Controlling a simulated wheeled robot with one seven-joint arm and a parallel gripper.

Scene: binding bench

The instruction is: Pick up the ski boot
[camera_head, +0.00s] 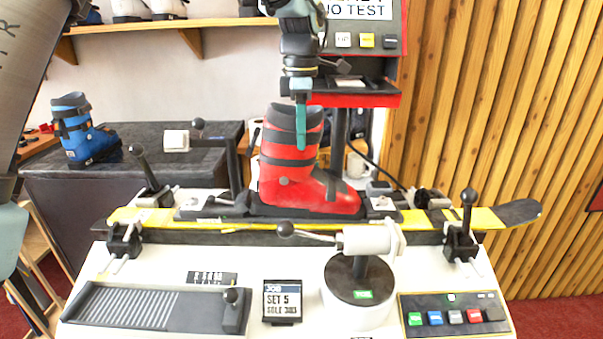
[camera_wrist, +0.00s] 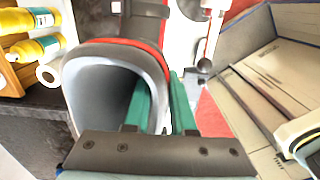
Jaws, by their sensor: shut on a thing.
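The red ski boot (camera_head: 283,185) stands upright on the yellow ski (camera_head: 490,218) across the bench, between the heel and toe pieces of the binding. Its toe points right. My gripper (camera_head: 302,125) reaches down from above at the top of the boot's cuff. One teal finger shows against the outside of the cuff. In the wrist view the open boot top (camera_wrist: 118,52) fills the left middle, with one teal finger inside it and the other outside. My gripper (camera_wrist: 163,108) is shut on the cuff wall. The boot's sole contact is too small to tell clearly.
A blue boot (camera_head: 82,132) stands on the dark counter (camera_head: 60,190) at left. Black clamp levers (camera_head: 468,205) rise at both ends of the ski. A white cylinder with a lever (camera_head: 370,240) stands in front. A red-framed display (camera_head: 365,60) is behind my gripper.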

